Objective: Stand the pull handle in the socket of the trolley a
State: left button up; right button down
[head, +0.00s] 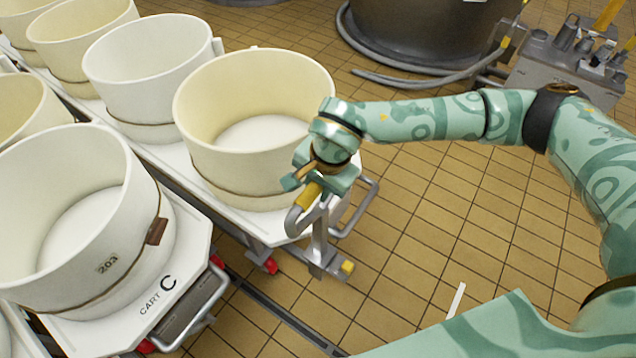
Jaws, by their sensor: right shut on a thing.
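My right gripper (318,182) reaches in from the right and is shut on the yellow grip of the pull handle (307,196). A bent grey metal tube continues below the grip, by the front corner of a white trolley (255,222) that carries a cream tub. I see no letter on this trolley, so I cannot tell whether it is trolley a. Grey metal brackets (322,250) with a yellow end stand at its corner. I cannot make out the socket, or whether the handle touches the trolley. My left gripper is out of view.
Several more tubs stand behind. A large dark vat (425,35) and a hose (420,82) are at the back. Tiled floor (420,235) is open at the right.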

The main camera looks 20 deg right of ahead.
jog(key=shift+r, duration=0.1)
jog(key=c, duration=1.1)
grip_release()
jog(key=r+p, duration=0.1)
jog(key=r, duration=0.4)
jog(key=s+d+r+p, duration=0.1)
jog(key=r, duration=0.4)
jog(key=s+d+r+p, duration=0.1)
jog(key=r+p, duration=0.1)
jog(key=r, duration=0.4)
jog(key=shift+s, duration=0.25)
